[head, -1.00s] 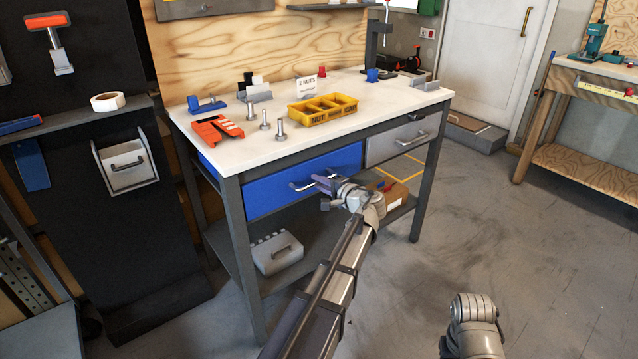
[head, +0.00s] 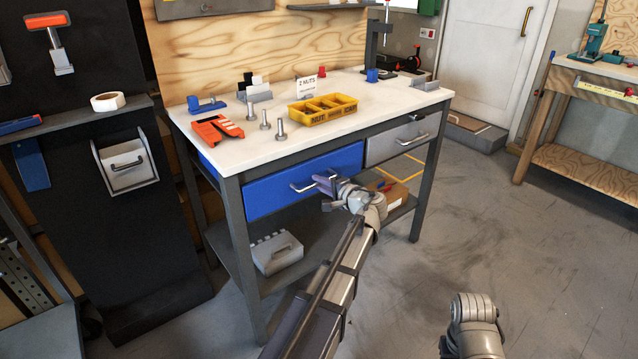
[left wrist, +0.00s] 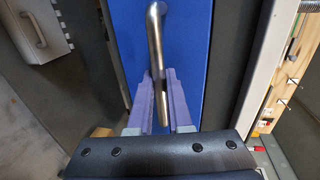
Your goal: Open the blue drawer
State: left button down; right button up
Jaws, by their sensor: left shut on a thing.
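The blue drawer (head: 272,190) sits under the left part of the white workbench top, and its front looks about flush with the bench frame. Its silver bar handle (head: 302,187) runs along the front. My left gripper (head: 327,189) is at the right end of this handle. In the left wrist view the two purple fingers (left wrist: 160,92) are shut on the handle (left wrist: 156,38), one on each side of it, with the blue drawer front (left wrist: 190,45) behind. My right gripper is out of view; only a part of my right arm shows at the bottom.
A grey drawer (head: 392,142) is to the right of the blue one. The white bench top (head: 215,158) holds a yellow bin (head: 322,110), an orange part (head: 215,131) and several bolts. A grey case (head: 277,254) and a cardboard box (head: 392,192) are on the lower shelf. The floor in front is clear.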

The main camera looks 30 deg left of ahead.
pick_arm(q)
jog(key=f+v, duration=0.2)
jog(key=v, duration=0.9)
jog(key=d+f+v, duration=0.1)
jog(key=f+v, duration=0.2)
jog(key=v, duration=0.8)
jog(key=shift+s+d, duration=0.3)
jog(key=shift+s, duration=0.15)
jog(key=shift+r, duration=0.15)
jog(key=c, duration=0.8)
grip_release()
jog(key=shift+c, duration=0.2)
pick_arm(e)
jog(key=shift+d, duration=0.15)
